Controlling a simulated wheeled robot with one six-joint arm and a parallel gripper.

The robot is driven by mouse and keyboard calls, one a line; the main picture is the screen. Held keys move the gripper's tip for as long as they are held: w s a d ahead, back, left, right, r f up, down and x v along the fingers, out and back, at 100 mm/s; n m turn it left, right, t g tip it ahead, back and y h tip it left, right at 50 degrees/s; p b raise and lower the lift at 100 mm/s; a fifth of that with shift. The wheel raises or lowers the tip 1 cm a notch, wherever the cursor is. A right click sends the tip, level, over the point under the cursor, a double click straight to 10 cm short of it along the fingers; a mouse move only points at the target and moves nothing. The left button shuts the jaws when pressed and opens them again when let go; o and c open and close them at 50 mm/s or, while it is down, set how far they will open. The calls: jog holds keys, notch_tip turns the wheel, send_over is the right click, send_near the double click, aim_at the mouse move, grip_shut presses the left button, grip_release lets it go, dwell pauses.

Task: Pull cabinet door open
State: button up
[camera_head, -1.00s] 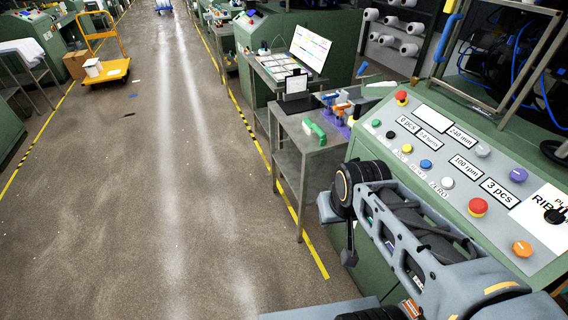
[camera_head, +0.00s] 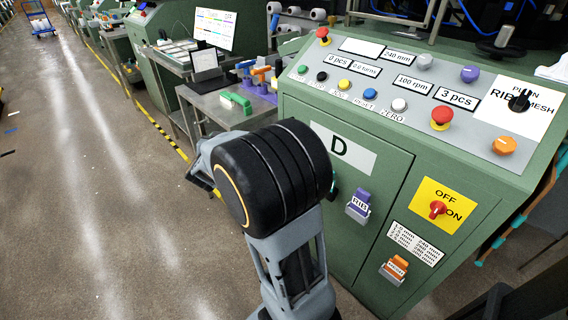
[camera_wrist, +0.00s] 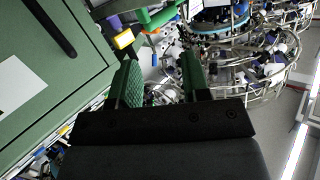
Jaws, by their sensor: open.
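The cabinet door (camera_head: 380,187) is a flat green panel on the front of the knitting machine, with a white label marked D (camera_head: 342,149). It looks closed in the head view. In the wrist view a green panel (camera_wrist: 75,85) fills the left side, with a dark bar like a handle (camera_wrist: 50,28) near the top and a white label at the left edge. My gripper (camera_wrist: 158,75) is open, with two green fingers apart and nothing between them. The bar lies apart from the fingers.
A sloped button panel (camera_head: 425,95) is above. A metal table (camera_head: 212,108) stands left. The floor aisle is clear.

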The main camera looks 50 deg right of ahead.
jog(key=s+d+f+m+g+h+b, duration=0.55)
jog(key=d+f+g, duration=0.25)
jog(key=f, duration=0.2)
jog(key=shift+g+h, duration=0.4)
jog(key=shift+h, duration=0.05)
jog(key=shift+w+d+r+b, duration=0.15)
jog(key=shift+d+b, duration=0.4)
jog(key=shift+d, duration=1.7)
jog(key=shift+w+d+r+b, duration=0.1)
jog(key=shift+d+b, duration=0.4)
jog(key=shift+d, duration=1.75)
jog(key=shift+w+d+r+b, duration=0.15)
jog(key=shift+d+b, duration=0.4)
jog(key=shift+d, duration=1.7)
jog(key=shift+f, duration=0.1)
grip_shut()
